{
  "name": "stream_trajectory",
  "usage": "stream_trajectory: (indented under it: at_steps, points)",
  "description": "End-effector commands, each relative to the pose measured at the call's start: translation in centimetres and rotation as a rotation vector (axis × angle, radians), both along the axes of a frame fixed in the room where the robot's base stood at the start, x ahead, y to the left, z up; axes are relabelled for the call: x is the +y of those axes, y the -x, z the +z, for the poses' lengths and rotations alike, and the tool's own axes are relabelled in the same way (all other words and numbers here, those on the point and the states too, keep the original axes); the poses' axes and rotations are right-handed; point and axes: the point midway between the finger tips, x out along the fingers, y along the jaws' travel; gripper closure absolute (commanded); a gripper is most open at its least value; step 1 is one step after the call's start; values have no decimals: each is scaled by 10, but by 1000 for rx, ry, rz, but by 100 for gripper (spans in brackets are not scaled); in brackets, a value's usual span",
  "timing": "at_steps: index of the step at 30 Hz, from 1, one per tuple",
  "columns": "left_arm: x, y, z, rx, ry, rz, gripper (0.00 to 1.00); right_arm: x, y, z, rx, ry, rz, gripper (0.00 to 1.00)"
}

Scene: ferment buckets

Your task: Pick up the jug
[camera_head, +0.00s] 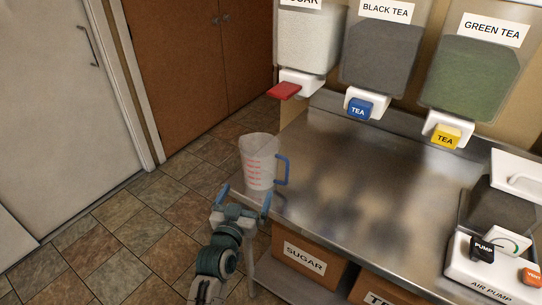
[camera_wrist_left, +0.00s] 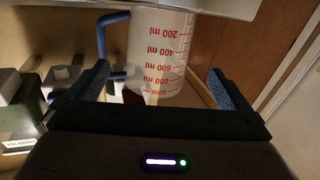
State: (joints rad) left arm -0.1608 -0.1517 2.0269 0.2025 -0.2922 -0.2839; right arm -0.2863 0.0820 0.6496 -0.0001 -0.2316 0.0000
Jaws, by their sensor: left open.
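The clear measuring jug (camera_head: 258,172) with red marks and a blue handle (camera_head: 283,170) stands upright at the left end of the steel counter. My left gripper (camera_head: 244,200) is open just in front of the jug, at the counter's left corner. In the left wrist view the jug (camera_wrist_left: 158,50) appears upside down, with its body in line with the gap between the open fingers (camera_wrist_left: 158,88). The blue handle lies toward one finger's side. The fingers do not appear closed on the jug. My right gripper is not in view.
Sugar (camera_head: 307,45), black tea (camera_head: 378,58) and green tea (camera_head: 470,78) dispensers hang above the counter (camera_head: 345,190). An air pump (camera_head: 492,270) stands at the right. A sugar box (camera_head: 304,262) is below the counter. Mid-counter is clear.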

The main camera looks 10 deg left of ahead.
Motion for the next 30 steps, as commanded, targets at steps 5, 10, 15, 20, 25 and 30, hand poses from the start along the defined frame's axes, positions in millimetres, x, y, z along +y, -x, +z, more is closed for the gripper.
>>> stream_trajectory:
  at_steps: [5, 10, 15, 20, 25, 30]
  points:
    - [-1, -23, 3, 6, -2, -2, 0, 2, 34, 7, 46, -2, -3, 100]
    - [-2, -46, 0, 10, -3, -2, 0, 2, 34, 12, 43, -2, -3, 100]
    - [-2, -57, -1, 14, -4, -3, 0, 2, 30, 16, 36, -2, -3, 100]
    - [-1, -80, 5, 14, -5, -3, 0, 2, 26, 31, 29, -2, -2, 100]
    - [-2, -100, 2, 15, -5, -3, 0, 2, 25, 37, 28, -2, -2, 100]
    - [-2, -105, 0, 16, -4, -2, 0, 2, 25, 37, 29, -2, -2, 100]
